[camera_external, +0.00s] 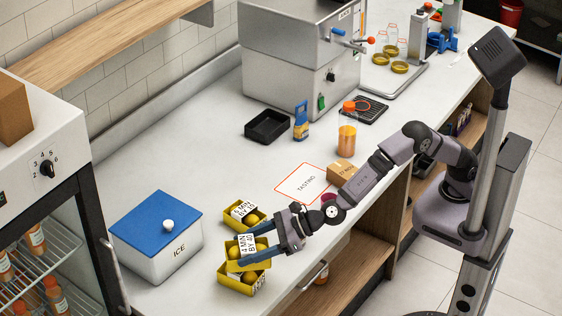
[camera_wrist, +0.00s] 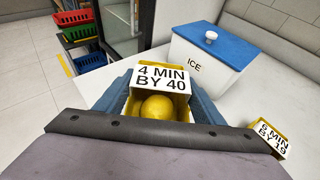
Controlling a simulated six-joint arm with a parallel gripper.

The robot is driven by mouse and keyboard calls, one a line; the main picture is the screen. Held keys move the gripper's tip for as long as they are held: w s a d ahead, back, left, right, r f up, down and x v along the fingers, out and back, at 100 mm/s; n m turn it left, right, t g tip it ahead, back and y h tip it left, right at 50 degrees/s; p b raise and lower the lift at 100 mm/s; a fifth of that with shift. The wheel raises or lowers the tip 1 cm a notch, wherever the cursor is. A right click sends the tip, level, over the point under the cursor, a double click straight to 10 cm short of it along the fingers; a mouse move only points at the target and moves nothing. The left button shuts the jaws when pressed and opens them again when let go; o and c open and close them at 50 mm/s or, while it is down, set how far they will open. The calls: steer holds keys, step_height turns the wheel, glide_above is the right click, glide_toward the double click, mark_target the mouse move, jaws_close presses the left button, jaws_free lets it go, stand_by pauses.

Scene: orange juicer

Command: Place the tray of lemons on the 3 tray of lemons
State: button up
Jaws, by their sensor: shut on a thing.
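My gripper (camera_external: 250,244) has its blue fingers shut on the sides of a small yellow tray of lemons (camera_wrist: 128,108). Its white label (camera_wrist: 163,82) reads "4 MIN BY 40", and one lemon (camera_wrist: 158,107) shows inside. In the external view the held tray (camera_external: 234,265) is just behind and above another yellow tray of lemons (camera_external: 237,288) at the counter's front. That front tray's label is too small to read, and I cannot tell whether the two touch. A third yellow tray (camera_external: 232,222), labelled "6 MIN BY 19", stands behind; its label also shows in the wrist view (camera_wrist: 270,138).
A white ICE box (camera_external: 160,255) with a blue lid stands left of the trays. A TASTING sheet (camera_external: 305,184), a small cardboard box (camera_external: 342,172) and an orange bottle (camera_external: 347,138) are to the right.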

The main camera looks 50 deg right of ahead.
steer(key=shift+f, duration=1.8)
steer(key=shift+f+b, duration=0.2)
steer(key=shift+b, duration=0.25)
steer(key=o, duration=1.2)
steer(key=shift+r, duration=0.15)
steer(key=shift+r+p, duration=0.15)
steer(key=shift+p, duration=0.25)
steer(key=shift+s+d+b, duration=0.25)
steer(key=shift+b, duration=0.1)
steer(key=b+v, duration=0.3)
steer(key=v, duration=0.8)
steer(key=shift+s+d+r, duration=0.1)
steer(key=shift+d, duration=0.05)
